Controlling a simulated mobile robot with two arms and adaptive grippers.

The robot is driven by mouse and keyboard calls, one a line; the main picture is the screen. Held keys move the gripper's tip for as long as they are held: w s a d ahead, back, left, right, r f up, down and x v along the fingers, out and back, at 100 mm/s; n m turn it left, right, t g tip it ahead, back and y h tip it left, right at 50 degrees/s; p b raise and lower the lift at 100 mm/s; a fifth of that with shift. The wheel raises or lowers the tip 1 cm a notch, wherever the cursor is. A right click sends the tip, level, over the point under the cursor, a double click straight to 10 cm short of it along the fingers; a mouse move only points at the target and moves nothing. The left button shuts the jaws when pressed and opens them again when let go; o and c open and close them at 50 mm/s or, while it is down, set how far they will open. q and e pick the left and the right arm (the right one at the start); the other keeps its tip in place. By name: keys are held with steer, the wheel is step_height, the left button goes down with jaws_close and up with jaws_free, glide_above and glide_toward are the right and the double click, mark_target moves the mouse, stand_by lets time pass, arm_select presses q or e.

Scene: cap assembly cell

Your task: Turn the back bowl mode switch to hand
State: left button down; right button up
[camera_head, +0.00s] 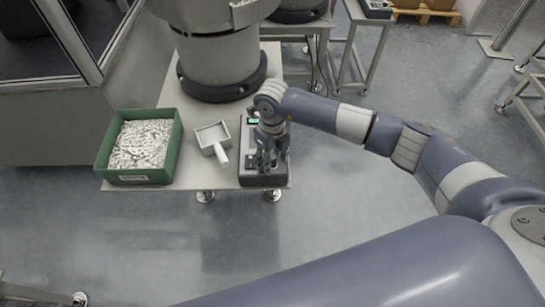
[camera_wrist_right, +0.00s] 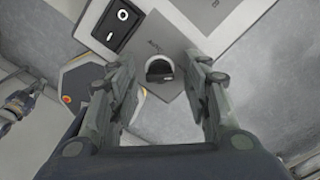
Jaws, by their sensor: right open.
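A dark control box (camera_head: 262,179) with a small green display (camera_head: 253,121) stands at the right edge of the front table. My right gripper (camera_head: 266,160) is over this box and hides much of its top. In the right wrist view a round black selector knob (camera_wrist_right: 159,70) sits on a grey panel, between the open fingers of my right gripper (camera_wrist_right: 165,95). The fingers stand apart from the knob on both sides. A black rocker switch (camera_wrist_right: 122,16) is on the panel beside it. My left gripper is not in view.
A green bin (camera_head: 174,150) full of small pale parts and a grey scoop (camera_head: 213,138) are left of the box. A large bowl feeder (camera_head: 218,55) stands behind them. Floor to the right of the table is open.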

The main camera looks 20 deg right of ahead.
mark_target(272, 160)
step_height(272, 160, up, 12)
stand_by(0.4)
stand_by(0.3)
